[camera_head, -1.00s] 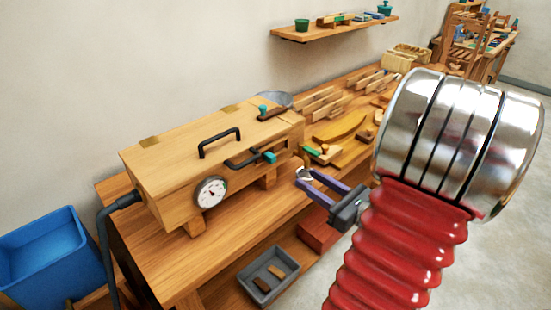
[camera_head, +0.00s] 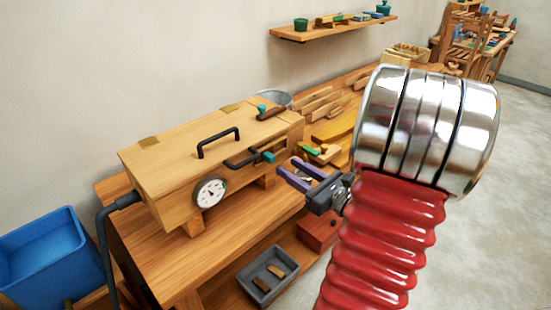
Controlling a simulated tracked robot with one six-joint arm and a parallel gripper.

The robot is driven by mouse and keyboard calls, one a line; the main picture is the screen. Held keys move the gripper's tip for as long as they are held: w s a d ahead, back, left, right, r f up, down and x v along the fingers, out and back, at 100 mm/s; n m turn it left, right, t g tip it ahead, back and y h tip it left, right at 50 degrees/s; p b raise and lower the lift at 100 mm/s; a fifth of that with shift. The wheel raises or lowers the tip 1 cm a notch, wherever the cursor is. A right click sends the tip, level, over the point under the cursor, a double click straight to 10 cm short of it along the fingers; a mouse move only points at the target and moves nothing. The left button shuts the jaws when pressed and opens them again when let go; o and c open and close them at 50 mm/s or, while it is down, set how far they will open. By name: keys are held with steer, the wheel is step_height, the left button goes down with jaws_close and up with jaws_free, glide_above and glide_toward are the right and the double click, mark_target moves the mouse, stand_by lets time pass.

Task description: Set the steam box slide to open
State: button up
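The steam box (camera_head: 160,158) is a long wooden box with a black handle (camera_head: 219,142) on its lid and a round white gauge (camera_head: 210,192) on its front. A dark bar with a teal knob (camera_head: 268,157) sits on the front near the right end. A second teal knob (camera_head: 262,109) stands beside a dark brown piece (camera_head: 271,114) on top at the right end. I cannot tell for sure which is the slide. My gripper (camera_head: 286,166) points its two purple fingers at the front teal knob, just right of it. The fingers are apart with nothing seen between them.
The wooden bench (camera_head: 205,245) carries wood strips and a yellow curved piece (camera_head: 335,125) behind my gripper. A grey tray (camera_head: 262,290) and a red-brown box (camera_head: 318,232) lie below. A blue bin (camera_head: 40,258) stands left. A wall shelf (camera_head: 330,28) hangs above.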

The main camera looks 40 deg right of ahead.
mark_target(273, 158)
steer(key=shift+w+a, duration=0.1)
steer(key=shift+w, duration=3.5)
jaws_close()
